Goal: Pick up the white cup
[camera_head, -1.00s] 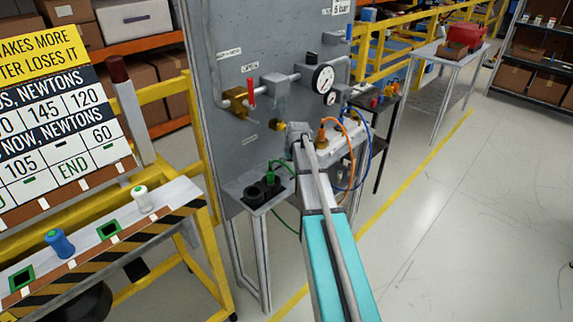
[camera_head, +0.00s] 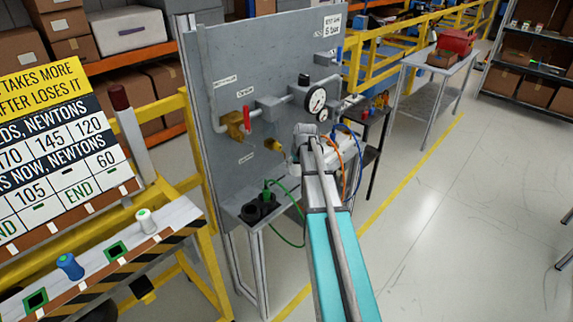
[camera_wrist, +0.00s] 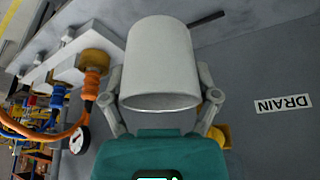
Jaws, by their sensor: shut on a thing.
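The white cup (camera_wrist: 160,62) fills the upper middle of the wrist view, with its rim toward the camera. My gripper (camera_wrist: 160,92) is shut on it, with one finger against each side. The cup is held close in front of the grey panel (camera_wrist: 275,65). In the head view my gripper (camera_head: 303,130) is in front of the panel's lower right part.
A green cable plug (camera_head: 267,190) stands in a black socket on the ledge below. Orange and blue hoses (camera_wrist: 45,125) hang from a white manifold (camera_wrist: 60,55) close by. A pressure gauge (camera_head: 316,100) is above my gripper. Open floor (camera_head: 470,210) lies to the right.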

